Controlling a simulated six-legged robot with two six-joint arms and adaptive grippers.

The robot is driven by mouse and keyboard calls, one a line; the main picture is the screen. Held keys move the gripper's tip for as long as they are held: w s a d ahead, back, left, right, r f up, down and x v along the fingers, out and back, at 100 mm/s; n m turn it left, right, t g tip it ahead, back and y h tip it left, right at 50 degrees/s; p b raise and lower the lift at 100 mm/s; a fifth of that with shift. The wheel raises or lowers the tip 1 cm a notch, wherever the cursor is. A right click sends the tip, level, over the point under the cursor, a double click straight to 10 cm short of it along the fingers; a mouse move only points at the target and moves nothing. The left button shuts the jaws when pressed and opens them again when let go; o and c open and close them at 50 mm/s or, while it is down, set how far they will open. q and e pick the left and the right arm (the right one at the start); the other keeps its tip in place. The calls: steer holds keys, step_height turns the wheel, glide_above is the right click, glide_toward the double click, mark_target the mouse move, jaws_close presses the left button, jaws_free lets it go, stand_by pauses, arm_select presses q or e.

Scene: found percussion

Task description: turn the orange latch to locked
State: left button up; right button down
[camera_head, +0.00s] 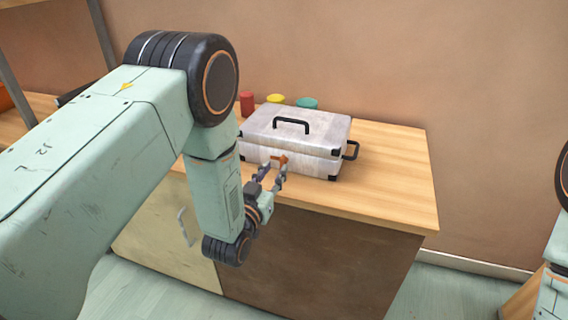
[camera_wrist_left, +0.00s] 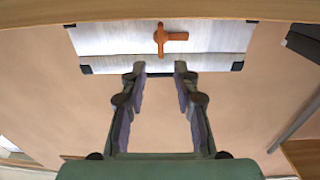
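The orange latch (camera_head: 281,159) is on the front of a pale metal case (camera_head: 290,133) with black corners. In the left wrist view the latch (camera_wrist_left: 161,39) has an upright bar and a short arm pointing right. My left gripper (camera_head: 274,168) is at the front of the case, close to the latch. In the left wrist view its two fingers (camera_wrist_left: 160,68) are spread and empty, with the latch beyond their tips. Contact with the latch is not visible. My right gripper is out of view; only part of that arm shows at the right edge.
The case stands on a wooden-topped cabinet (camera_head: 395,180). The cabinet top is clear to the right.

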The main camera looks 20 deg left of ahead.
mark_target(281, 160)
arm_select(q)
steer(key=w, duration=0.2)
steer(key=shift+w+a+f, duration=0.1)
steer(key=shift+w+f, duration=0.1)
steer(key=shift+w, duration=0.15)
steer(key=shift+w+r+b, duration=0.2)
steer(key=shift+w+b, duration=0.2)
steer(key=shift+w, duration=0.15)
steer(key=shift+w+d, duration=0.2)
steer(key=shift+w, duration=0.15)
steer(key=shift+s, duration=0.1)
steer(key=c, duration=0.3)
jaws_close()
